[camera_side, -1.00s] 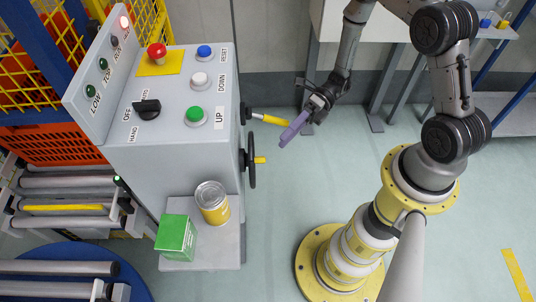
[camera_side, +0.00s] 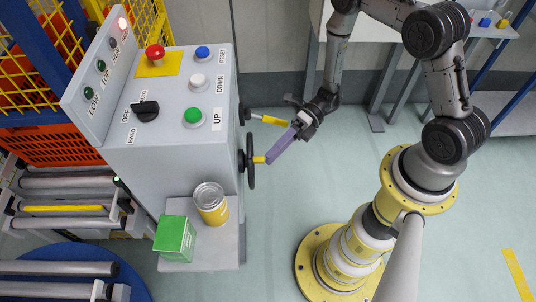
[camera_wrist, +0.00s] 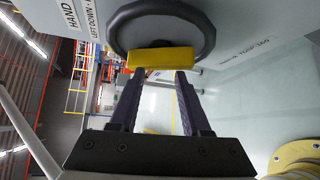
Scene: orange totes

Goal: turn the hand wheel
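The hand wheel (camera_side: 252,172) is a black ring on the right side of the grey control cabinet, with a yellow handle (camera_side: 260,160) sticking out to the right. In the wrist view the wheel's dark rim (camera_wrist: 205,28) arches at the top, with the yellow handle (camera_wrist: 160,58) crosswise in front of it. My gripper (camera_side: 270,158) reaches the handle's free end from the right. In the wrist view my gripper's two purple fingers (camera_wrist: 159,76) are apart with a clear gap, their tips at the handle. I cannot tell whether they touch it.
A yellow can (camera_side: 211,205) and a green box (camera_side: 175,238) stand on the cabinet's low ledge (camera_side: 210,255). The floor (camera_side: 290,200) right of the wheel is clear.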

